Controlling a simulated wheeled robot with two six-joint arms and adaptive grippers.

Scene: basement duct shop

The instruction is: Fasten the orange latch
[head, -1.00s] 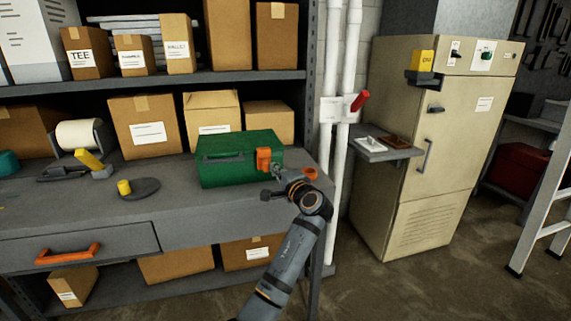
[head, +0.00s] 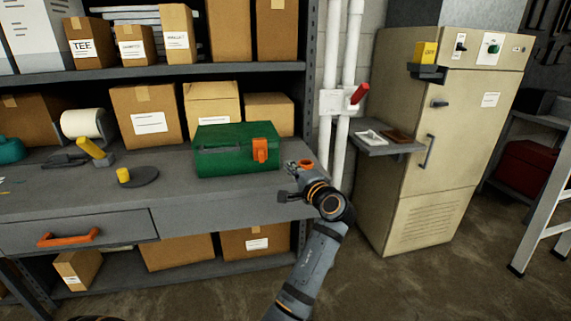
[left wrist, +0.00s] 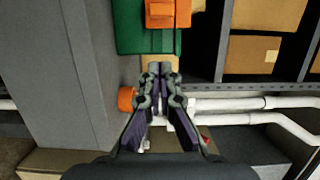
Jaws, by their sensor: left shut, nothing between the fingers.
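A green box (head: 222,155) sits closed on the grey workbench. Its orange latch (head: 260,150) lies against the front face near the right end. In the left wrist view the orange latch (left wrist: 168,12) and green box (left wrist: 130,32) are at the top edge, partly cut off. My left gripper (head: 292,170) is in front and to the right of the box, apart from the latch. In the left wrist view its fingertips (left wrist: 160,72) are together and empty, below the latch. I cannot tell whether the latch is fully pressed home. My right gripper is not in view.
An orange ring-shaped thing (head: 306,163) is on the bench's right end, close to my left gripper. White pipes (head: 340,130) and a beige cabinet (head: 430,150) stand to the right. Cardboard boxes (head: 212,105) stand behind the green box.

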